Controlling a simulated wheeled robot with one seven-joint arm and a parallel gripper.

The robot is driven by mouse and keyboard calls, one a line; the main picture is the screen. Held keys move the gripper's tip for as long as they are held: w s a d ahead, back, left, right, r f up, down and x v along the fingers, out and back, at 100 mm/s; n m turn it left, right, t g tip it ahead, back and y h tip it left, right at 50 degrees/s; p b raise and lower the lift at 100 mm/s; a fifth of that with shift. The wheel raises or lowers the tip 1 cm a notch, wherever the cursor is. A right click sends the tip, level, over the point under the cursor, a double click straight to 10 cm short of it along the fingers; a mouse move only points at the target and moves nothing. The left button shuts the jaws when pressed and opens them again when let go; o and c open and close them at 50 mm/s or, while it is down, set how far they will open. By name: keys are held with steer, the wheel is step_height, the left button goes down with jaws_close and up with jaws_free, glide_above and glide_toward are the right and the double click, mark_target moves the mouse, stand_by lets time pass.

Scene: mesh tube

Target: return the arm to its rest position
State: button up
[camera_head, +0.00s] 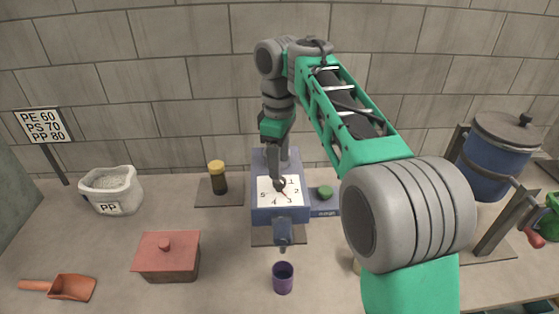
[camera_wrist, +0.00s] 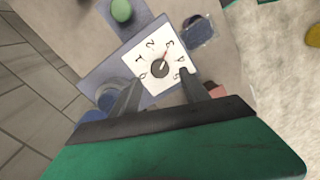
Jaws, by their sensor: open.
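My arm reaches out over the table to a blue machine (camera_head: 262,214) near the back wall. My gripper (camera_wrist: 160,77) is open and empty in the wrist view. Its two dark fingers point at the white dial face (camera_wrist: 135,57) of the machine, one on each side of the dark round knob (camera_wrist: 160,68) in the picture. I cannot tell whether they touch it. The knob's thin reddish pointer is turned toward the 3. In the head view the gripper is above the dial, and its fingers are hard to make out.
A green button (camera_head: 325,192) is right of the dial. A purple cup (camera_head: 283,278) stands in front of the machine. A black jar (camera_head: 218,178), a red lidded box (camera_head: 166,256), a PP sack (camera_head: 112,190) and a scoop (camera_head: 72,288) are left. A blue lidded vessel (camera_head: 495,155) stands right.

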step_height(320, 180, up, 3)
steer(key=shift+f+p, duration=0.15)
steer(key=shift+p, duration=0.55)
steer(key=shift+s+d, duration=0.1)
steer(key=shift+s, duration=0.15)
steer(key=s+d+f+m+t, duration=0.2)
steer(key=s+d+f+m, duration=0.3)
steer(key=s+m, duration=0.2)
steer(key=s+d+f+m+t, duration=0.2)
steer(key=s+d+f+m, duration=0.3)
steer(key=s, duration=0.6)
steer(key=shift+d+f+m, duration=0.25)
steer(key=shift+d+m, duration=0.5)
steer(key=shift+m, duration=0.15)
